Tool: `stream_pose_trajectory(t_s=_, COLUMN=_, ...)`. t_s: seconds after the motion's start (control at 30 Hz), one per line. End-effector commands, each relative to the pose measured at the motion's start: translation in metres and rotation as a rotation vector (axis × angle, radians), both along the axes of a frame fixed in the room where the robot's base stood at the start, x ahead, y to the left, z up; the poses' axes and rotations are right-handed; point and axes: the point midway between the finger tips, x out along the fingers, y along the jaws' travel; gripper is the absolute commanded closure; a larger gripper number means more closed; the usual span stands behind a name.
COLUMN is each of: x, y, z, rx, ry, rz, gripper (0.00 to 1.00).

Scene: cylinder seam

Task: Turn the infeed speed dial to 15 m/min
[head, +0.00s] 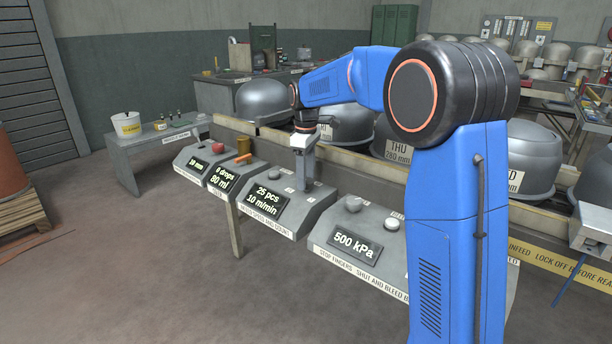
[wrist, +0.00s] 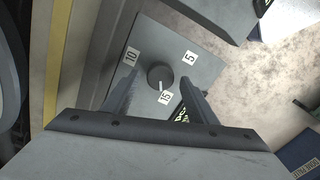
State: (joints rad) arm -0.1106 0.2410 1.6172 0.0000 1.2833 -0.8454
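The infeed speed dial (wrist: 160,77) is a dark round knob on a grey panel in the wrist view, with labels 10 (wrist: 131,56), 5 (wrist: 190,58) and 15 (wrist: 166,97) around it. A white mark on the knob faces the 15 label's side. In the head view the console display (head: 264,200) reads 25 pcs and 10 m/min. My gripper (wrist: 159,80) is open, with one finger on each side of the dial and gaps visible. In the head view my gripper (head: 303,160) points down over this console and hides the dial.
A 500 kPa console (head: 357,246) stands to the right, and consoles reading 80 ml (head: 220,177) and 10 mm (head: 196,163) to the left. Large grey domed vessels (head: 345,123) line the bench behind. Open floor lies in front.

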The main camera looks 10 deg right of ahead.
Motion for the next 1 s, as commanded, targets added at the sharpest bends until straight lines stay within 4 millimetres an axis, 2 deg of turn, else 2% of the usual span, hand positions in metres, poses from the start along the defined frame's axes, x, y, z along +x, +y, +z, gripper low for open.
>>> stream_pose_trajectory(t_s=0.03, x=0.0, y=0.0, z=0.0001, rx=0.0, ry=0.0, rz=0.0, gripper=0.57)
stream_pose_trajectory(t_s=0.17, x=0.0, y=0.0, z=0.0002, rx=0.0, ry=0.0, rz=0.0, gripper=0.88)
stream_pose_trajectory(t_s=0.57, x=0.0002, y=-0.0002, z=0.0005, rx=0.0, ry=0.0, rz=-0.053, gripper=0.89)
stream_pose_trajectory(t_s=1.0, x=0.0013, y=-0.0013, z=0.0007, rx=-0.001, ry=-0.001, rz=-0.393, gripper=0.89)
